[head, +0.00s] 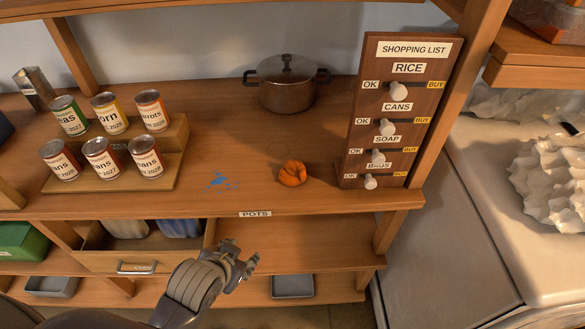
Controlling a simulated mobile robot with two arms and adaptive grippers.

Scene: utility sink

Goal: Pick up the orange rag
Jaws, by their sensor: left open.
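The orange rag (292,173) lies crumpled in a small heap on the upper wooden shelf, near its front edge and right of the middle. My left gripper (246,268) is in front of the shelf and lower than its top, below and to the left of the rag in the picture. It is open, with nothing between its fingers, and is apart from the rag. My right gripper is not in view.
Blue marks (222,181) lie left of the rag. A lidded pot (287,92) stands behind it, and a shopping list board (359,110) to its right. Several cans (102,158) stand on a stepped rack at left. An open drawer (150,262) juts out below.

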